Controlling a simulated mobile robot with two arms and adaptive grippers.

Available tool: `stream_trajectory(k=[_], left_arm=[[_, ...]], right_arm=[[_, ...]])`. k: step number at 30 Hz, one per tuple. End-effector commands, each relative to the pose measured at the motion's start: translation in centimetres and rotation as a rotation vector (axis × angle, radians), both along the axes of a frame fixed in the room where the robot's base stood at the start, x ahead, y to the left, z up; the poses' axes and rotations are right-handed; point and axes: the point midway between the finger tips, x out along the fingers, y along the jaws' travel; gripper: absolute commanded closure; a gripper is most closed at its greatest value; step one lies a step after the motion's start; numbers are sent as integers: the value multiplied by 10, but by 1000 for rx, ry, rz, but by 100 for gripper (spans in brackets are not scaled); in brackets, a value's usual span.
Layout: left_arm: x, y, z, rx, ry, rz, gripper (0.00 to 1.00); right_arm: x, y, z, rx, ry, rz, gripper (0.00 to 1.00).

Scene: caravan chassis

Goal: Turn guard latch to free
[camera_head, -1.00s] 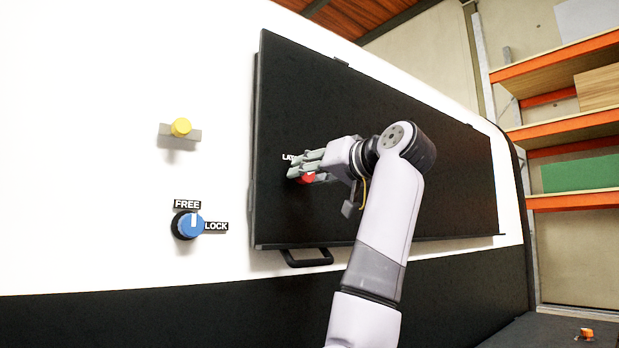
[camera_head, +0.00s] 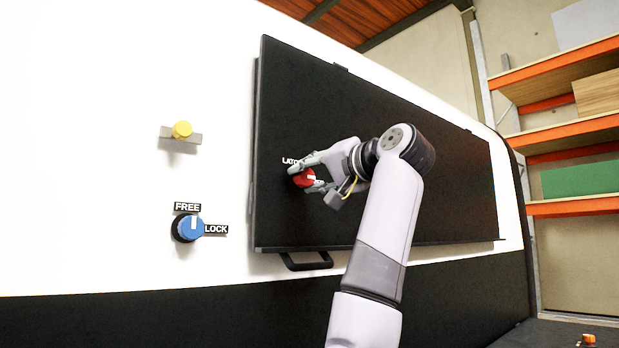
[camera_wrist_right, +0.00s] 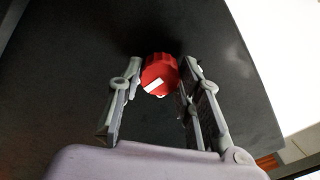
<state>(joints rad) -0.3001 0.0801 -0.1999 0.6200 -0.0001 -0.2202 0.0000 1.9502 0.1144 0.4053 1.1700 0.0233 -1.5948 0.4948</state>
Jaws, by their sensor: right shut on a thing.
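A red ribbed knob (camera_head: 304,178) with a white mark sits on the black panel beside a partly hidden label starting "LAT". My right gripper (camera_head: 312,173) is shut on it, one finger above and one below. In the right wrist view the red knob (camera_wrist_right: 159,75) is between the fingertips (camera_wrist_right: 160,78), its white mark slanted. A blue knob (camera_head: 189,228) is on the white wall at left, with a FREE label (camera_head: 187,207) above it and a LOCK label (camera_head: 216,229) to its right. Its white mark points about upward. My left gripper is not in view.
The black panel (camera_head: 420,160) has a dark handle (camera_head: 306,262) at its lower edge. A yellow knob (camera_head: 181,130) on a grey plate is on the wall at upper left. Orange-edged shelves (camera_head: 560,130) stand at right. The wall around the blue knob is clear.

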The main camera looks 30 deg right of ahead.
Motion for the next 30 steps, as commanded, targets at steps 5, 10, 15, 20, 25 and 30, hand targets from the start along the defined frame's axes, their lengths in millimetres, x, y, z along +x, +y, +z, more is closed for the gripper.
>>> stream_trajectory(k=[5,10,15,20,25,30], left_arm=[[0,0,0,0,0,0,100],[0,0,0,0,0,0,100],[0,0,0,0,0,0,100],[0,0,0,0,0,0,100],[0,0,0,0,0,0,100],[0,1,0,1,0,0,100]], right_arm=[[0,0,0,4,-1,0,96],[0,0,0,3,-2,-1,66],[0,0,0,2,0,-1,55],[0,0,0,2,0,-1,48],[0,0,0,1,-1,-1,48],[-6,-1,1,1,-1,-2,48]])
